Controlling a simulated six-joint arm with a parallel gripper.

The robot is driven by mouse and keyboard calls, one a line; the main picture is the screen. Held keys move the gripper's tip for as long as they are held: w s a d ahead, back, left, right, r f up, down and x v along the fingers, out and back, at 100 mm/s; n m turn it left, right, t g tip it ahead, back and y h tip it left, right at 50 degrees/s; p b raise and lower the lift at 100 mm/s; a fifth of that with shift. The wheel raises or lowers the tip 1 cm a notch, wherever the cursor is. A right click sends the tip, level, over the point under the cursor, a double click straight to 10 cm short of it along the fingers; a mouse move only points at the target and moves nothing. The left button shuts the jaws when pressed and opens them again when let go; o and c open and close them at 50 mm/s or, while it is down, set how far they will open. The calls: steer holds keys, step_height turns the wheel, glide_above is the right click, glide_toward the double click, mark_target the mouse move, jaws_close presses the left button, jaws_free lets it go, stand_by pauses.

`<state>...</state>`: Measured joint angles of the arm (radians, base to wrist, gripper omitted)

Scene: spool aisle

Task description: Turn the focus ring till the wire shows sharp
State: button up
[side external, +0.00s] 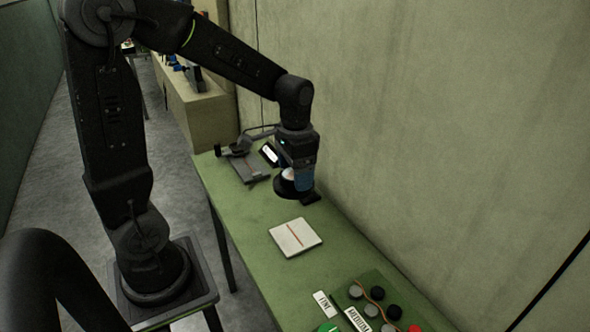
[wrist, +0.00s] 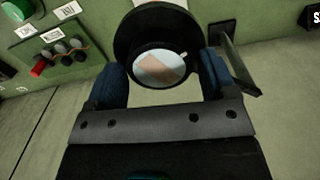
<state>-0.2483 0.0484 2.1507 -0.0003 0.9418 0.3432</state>
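A black round lens housing with a focus ring (wrist: 158,25) sits between the two blue fingers of my gripper (wrist: 160,75) in the wrist view. The fingers press against its left and right sides. The lens (wrist: 158,66) shows a pale disc with a broad, soft-edged brownish patch; no sharp wire line shows in it. In the side view my gripper (side external: 297,178) points down with the black housing (side external: 287,188) at its fingers, above the bench. A white square plate (side external: 290,240) with a thin reddish wire (side external: 296,233) across it lies below, toward the front.
A green bench (side external: 245,215) runs along a plain wall (side external: 420,120). A grey fixture (side external: 247,168) with a small display (side external: 269,153) stands behind my gripper. A green board with several knobs (side external: 373,292) and white labels (side external: 325,304) lies at the front.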

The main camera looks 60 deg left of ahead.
steer(key=shift+o, duration=0.8)
step_height(320, 180, up, 14)
steer(key=shift+f, duration=0.1)
steer(key=s+d+f+t, duration=0.2)
steer(key=s+d, duration=0.2)
steer(key=s, duration=0.2)
steer(key=s+d+f+n+t, duration=0.1)
steer(key=s+d+f+t, duration=0.1)
steer(key=s+d+t, duration=0.1)
steer(key=s+d, duration=0.1)
steer(key=s, duration=0.1)
steer(key=shift+s+f+t, duration=0.3)
steer(key=shift+s+f, duration=0.05)
steer(key=shift+s, duration=0.05)
